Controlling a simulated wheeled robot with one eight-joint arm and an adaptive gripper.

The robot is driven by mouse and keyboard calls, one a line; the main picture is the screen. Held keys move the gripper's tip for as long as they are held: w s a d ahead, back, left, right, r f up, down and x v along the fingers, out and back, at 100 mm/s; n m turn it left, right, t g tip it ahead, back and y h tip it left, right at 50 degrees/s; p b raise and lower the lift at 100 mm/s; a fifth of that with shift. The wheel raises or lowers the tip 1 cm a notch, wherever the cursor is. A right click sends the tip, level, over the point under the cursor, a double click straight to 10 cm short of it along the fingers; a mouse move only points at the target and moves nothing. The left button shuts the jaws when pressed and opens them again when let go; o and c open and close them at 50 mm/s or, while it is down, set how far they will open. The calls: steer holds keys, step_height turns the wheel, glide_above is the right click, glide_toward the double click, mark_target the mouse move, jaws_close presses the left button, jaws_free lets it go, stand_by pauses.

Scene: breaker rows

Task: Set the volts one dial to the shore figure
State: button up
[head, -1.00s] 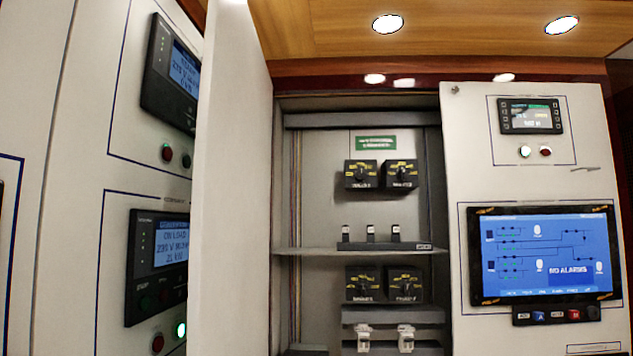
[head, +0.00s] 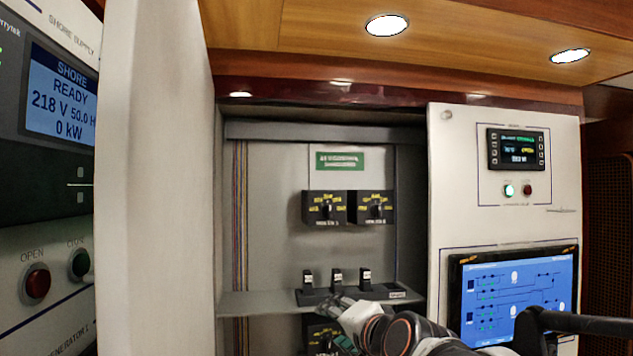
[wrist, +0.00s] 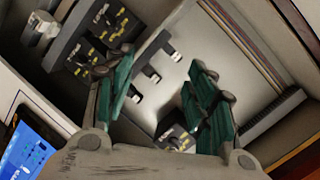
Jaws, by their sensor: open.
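Two black dials with yellow marks sit side by side in the open cabinet: the upper left dial (head: 325,207) and the upper right dial (head: 376,207). Their small labels are too blurred to read surely. Part of a lower dial (head: 316,330) shows behind my gripper (head: 330,322). The shore supply display (head: 62,95) at the far left reads SHORE, READY, 218 V. In the wrist view my gripper (wrist: 163,75) is open and empty, its green-padded fingers apart.
Three small switches (head: 336,278) stand on the shelf (head: 255,303) just above my gripper. An open white door (head: 155,180) stands left of the cabinet. A panel with a blue screen (head: 515,295) stands to the right. A wooden ceiling (head: 330,30) is overhead.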

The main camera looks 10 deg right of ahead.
mark_target(330, 212)
steer(key=w+d+r+m+t+h+p, duration=0.15)
steer(key=w+r+m+p, duration=0.3)
steer(key=r, duration=0.55)
steer(key=w+d+r+m+t+h+p, duration=0.1)
steer(key=w+d+r+m+t+p, duration=0.15)
steer(key=w+r+p, duration=0.45)
steer(key=shift+g, duration=0.4)
steer(key=w, duration=0.4)
steer(key=w+r, duration=0.1)
steer(key=w, duration=0.2)
steer(key=w+r, duration=0.1)
steer(key=w, duration=0.3)
steer(key=shift+w+a+p, duration=0.15)
steer(key=shift+w+p, duration=0.2)
steer(key=c, duration=1)
